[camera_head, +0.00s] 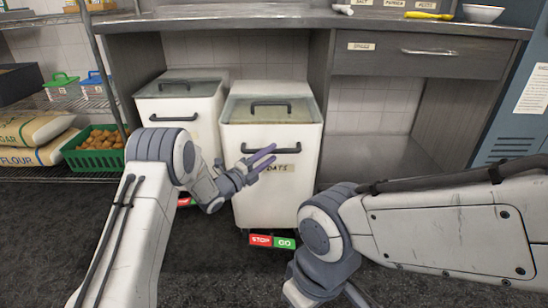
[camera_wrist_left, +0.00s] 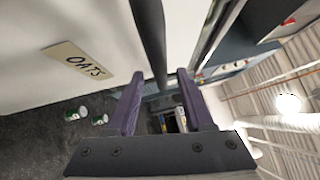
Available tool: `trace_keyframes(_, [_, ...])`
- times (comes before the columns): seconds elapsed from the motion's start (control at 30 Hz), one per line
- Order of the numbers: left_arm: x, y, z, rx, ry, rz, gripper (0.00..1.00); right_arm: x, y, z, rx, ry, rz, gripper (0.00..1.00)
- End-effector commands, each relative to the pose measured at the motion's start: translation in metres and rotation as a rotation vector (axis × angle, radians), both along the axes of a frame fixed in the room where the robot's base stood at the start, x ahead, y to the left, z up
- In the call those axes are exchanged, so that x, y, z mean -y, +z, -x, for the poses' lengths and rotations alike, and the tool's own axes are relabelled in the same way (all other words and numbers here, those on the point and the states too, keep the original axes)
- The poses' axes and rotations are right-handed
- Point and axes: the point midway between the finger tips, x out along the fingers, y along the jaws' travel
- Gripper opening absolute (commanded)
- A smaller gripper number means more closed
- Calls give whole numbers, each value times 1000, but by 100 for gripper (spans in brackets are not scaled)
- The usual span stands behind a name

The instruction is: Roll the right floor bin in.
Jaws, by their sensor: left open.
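The right floor bin (camera_head: 293,195) is white with a clear lid and an OATS label (camera_head: 277,168). It stands upright on the floor under the counter, its front nearer me than the left bin's. A black bar handle (camera_head: 285,150) crosses its upper front. Red STOP and green GO tags (camera_head: 284,243) are at its foot. My left gripper (camera_head: 273,155) is open at this handle. In the left wrist view the handle (camera_wrist_left: 150,40) runs between its two purple fingers (camera_wrist_left: 160,95); I cannot tell whether they touch it. My right arm crosses the lower right; its gripper is out of frame.
The left white bin (camera_head: 180,105) stands close beside it. A steel counter (camera_head: 250,22) is above. A bare recess (camera_head: 375,160) lies right of the bin.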

Motion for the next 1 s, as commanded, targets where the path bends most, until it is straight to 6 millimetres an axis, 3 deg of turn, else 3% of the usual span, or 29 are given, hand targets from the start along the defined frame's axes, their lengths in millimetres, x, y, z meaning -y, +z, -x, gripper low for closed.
trace_keyframes(0.2, [16,2,-15,0,-2,0,52,0,-10,0,0,0,0,0])
trace_keyframes(0.5, [18,4,-17,-1,0,1,52,0,-10,0,0,0,0,0])
trace_keyframes(0.53, [18,4,-17,-1,0,1,48,0,-10,0,0,0,0,0])
trace_keyframes(0.67, [18,4,-17,-1,0,0,0,0,-10,0,0,0,0,0])
trace_keyframes(1.0, [17,4,-17,-1,0,0,0,0,-10,0,0,0,0,0])
